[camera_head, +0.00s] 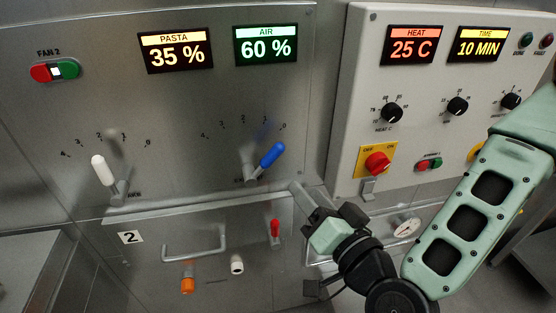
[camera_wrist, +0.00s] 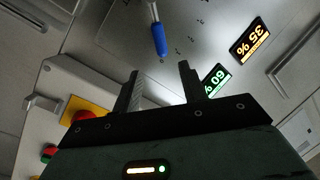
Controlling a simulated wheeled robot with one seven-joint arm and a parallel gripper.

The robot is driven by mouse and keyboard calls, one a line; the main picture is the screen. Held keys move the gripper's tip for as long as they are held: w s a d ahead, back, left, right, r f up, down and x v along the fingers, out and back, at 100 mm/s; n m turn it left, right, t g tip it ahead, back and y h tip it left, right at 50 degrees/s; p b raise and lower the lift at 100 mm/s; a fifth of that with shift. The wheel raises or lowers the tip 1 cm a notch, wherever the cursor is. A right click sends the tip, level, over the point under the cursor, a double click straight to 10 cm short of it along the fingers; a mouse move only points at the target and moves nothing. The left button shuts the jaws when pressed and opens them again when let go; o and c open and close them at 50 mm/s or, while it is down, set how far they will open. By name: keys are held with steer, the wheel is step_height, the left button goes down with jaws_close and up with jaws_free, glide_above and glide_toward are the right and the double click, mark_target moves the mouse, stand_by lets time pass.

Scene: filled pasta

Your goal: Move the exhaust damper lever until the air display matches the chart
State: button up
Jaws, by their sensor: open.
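A lever with a blue handle (camera_head: 271,155) stands on the metal panel in the head view, tilted up and to the right, near the 0 end of its scale. It also shows in the wrist view (camera_wrist: 159,38), ahead of the fingers. The air display (camera_head: 265,45) reads 60 %. A lever with a white handle (camera_head: 103,171) stands at the left, under the pasta display (camera_head: 176,50), which reads 35 %. My gripper (camera_head: 308,196) is below and right of the blue handle, apart from it. In the wrist view its fingers (camera_wrist: 160,85) are spread with nothing between them. I see no chart.
A white control box (camera_head: 350,100) juts out at the right, with a heat display (camera_head: 412,45), knobs and a red switch on yellow (camera_head: 377,162). Below the levers are a drawer handle (camera_head: 194,250) and a small red lever (camera_head: 275,229).

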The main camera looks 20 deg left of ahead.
mark_target(277, 156)
steer(key=p+x, duration=0.4)
steer(key=x, duration=1)
steer(key=shift+s, duration=0.1)
jaws_close()
